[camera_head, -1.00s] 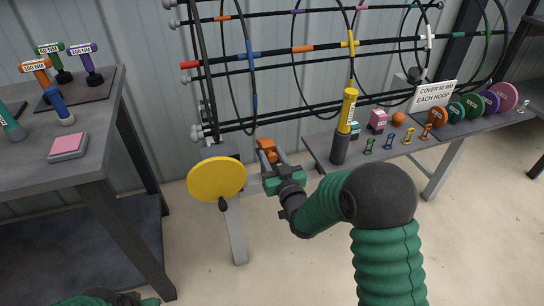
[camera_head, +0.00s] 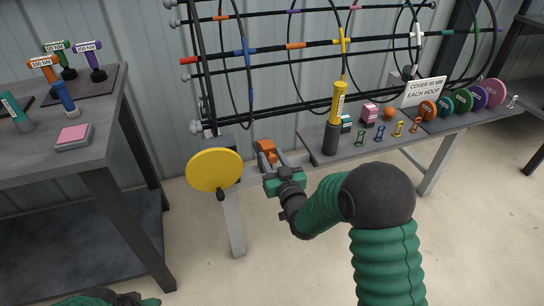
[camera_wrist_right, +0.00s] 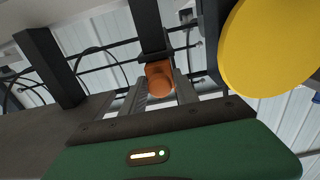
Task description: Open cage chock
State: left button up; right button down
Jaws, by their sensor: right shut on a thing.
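The orange chock handle (camera_head: 266,151) sits at the cage's lower corner, just right of the yellow disc (camera_head: 214,170). My right gripper (camera_head: 270,160) is at the orange handle, with its fingers shut on it. In the right wrist view, the orange handle (camera_wrist_right: 160,79) shows between the two grey fingers, below a dark bar. The cage (camera_head: 300,47), a frame of dark rods and hoops with coloured bands, stands against the wall. Only a small part of my left arm's end shows at the bottom left; its fingers are not visible.
A grey bench (camera_head: 450,122) on the right holds a yellow-and-black cylinder (camera_head: 335,118), small coloured clips, coloured discs and a sign (camera_head: 424,92). A dark table (camera_head: 100,150) on the left holds several tools and a pink-topped block (camera_head: 74,136). Floor between them is open.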

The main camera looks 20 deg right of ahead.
jog(key=shift+w+r, duration=0.1)
jog(key=shift+w, duration=0.15)
jog(key=c, duration=1.3)
grip_release()
jog(key=shift+w+f, duration=0.25)
jog(key=shift+f, duration=0.05)
jog(key=shift+o, duration=1)
jog(key=shift+r, duration=0.1)
jog(key=shift+s+r, duration=0.15)
pick_arm(q)
jog(key=w+p+v, duration=0.2)
jog(key=p+v, duration=0.9)
jog(key=shift+w+r+p, duration=0.35)
jog(key=shift+w, duration=0.25)
pick_arm(e)
jog(key=s, duration=1.6)
jog(key=shift+s+d, duration=0.25)
jog(key=shift+s, duration=0.15)
